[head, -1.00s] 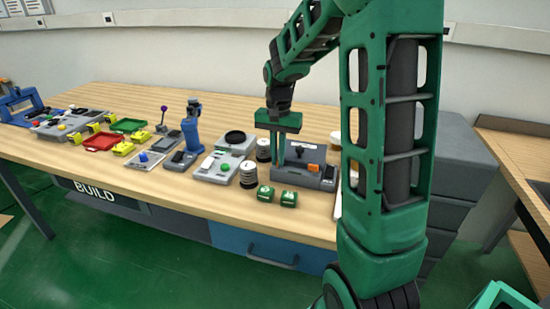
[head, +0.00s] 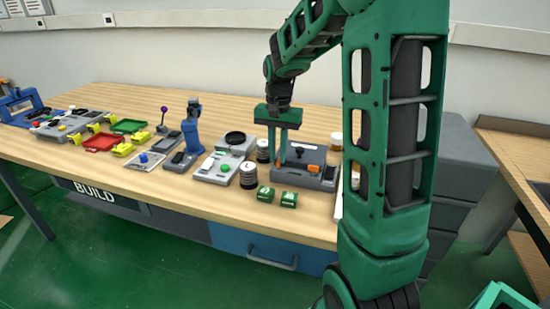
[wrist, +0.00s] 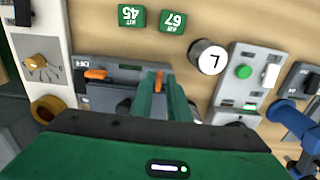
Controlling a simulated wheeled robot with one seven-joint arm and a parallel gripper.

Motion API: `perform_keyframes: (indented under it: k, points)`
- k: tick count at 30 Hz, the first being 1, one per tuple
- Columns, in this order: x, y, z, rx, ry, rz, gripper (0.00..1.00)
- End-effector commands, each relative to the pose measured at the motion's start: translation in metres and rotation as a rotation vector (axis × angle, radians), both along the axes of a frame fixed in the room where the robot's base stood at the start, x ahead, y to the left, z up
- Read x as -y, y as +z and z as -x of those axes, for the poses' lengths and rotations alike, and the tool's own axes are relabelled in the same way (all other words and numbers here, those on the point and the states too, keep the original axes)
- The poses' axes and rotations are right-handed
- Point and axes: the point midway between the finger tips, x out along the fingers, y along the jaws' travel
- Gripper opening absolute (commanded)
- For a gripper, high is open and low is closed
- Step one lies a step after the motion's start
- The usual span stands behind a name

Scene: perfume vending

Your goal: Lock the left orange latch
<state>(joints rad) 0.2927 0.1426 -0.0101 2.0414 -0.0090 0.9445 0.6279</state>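A grey device (head: 318,178) stands at the bench's right part, with orange latches on it. One orange latch (head: 313,168) shows clear of my gripper; in the wrist view it lies crosswise at the left (wrist: 95,73). The left orange latch (wrist: 158,80) shows between my fingertips in the wrist view and points along the fingers. My gripper (head: 279,162) points down at the device's left part. Its fingers stand a little apart, one on each side of the left latch; I cannot tell whether they touch it.
Two green boxes (head: 289,199) and a white-topped round container (head: 249,175) stand in front and to the left. A grey unit with a green button (head: 224,168) and a blue stand (head: 192,130) are further left. A black knob (head: 299,152) is close by my gripper.

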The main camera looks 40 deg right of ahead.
Motion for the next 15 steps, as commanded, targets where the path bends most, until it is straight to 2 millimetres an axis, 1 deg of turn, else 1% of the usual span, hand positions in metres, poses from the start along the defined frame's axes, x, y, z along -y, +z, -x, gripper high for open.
perform_keyframes:
  k: [1, 9, 12, 15]
  points:
    - [0.000, 0.009, 0.000, 0.003, 0.000, 0.001, 0.16]
    - [0.000, 0.059, -0.001, 0.003, 0.000, 0.000, 0.16]
    - [0.000, 0.074, -0.001, 0.002, 0.000, 0.001, 0.16]
    - [0.000, 0.085, -0.001, 0.001, 0.000, 0.001, 0.16]
